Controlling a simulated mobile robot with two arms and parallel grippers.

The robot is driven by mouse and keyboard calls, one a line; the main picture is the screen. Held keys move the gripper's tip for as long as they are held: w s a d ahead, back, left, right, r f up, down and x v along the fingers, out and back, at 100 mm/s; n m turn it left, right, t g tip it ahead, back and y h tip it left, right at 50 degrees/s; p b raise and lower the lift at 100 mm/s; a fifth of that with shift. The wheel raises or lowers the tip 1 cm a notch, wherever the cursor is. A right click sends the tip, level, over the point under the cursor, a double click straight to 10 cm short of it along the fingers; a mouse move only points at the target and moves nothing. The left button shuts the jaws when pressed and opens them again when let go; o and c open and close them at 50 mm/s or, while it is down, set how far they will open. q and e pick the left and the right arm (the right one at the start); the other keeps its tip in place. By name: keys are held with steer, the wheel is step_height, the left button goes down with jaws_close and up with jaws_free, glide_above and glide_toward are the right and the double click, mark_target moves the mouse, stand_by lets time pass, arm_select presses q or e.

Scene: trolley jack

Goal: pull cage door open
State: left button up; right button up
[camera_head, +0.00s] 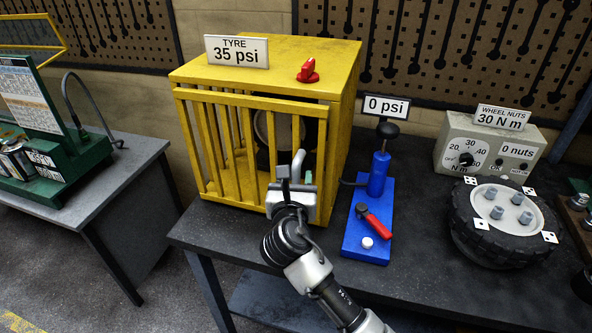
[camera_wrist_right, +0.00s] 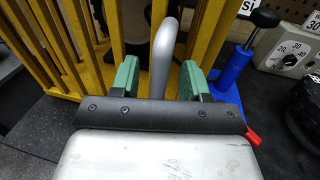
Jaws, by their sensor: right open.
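The yellow cage (camera_head: 345,130) stands on the dark bench. Its barred door (camera_head: 218,150) faces me, and a dark gap shows under the cage top by the door's upper right. I cannot tell whether the door is slightly ajar. A grey curved handle (camera_wrist_right: 163,48) is on the door's right part; it also shows in the head view (camera_head: 298,160). My right gripper (camera_head: 294,183) is at the handle. In the right wrist view its green-padded fingers (camera_wrist_right: 158,78) are open, one on each side of the handle, with gaps. My left gripper is out of view.
A blue pump (camera_head: 378,180) with a red lever (camera_head: 374,221) stands close right of the cage. A tyre (camera_head: 500,222) and a grey wheel-nut box (camera_head: 490,145) are further right. A red knob (camera_head: 308,70) sits on the cage top. Floor is free left of the bench.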

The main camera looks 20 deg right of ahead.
steer(key=shift+x, duration=1.1)
jaws_close()
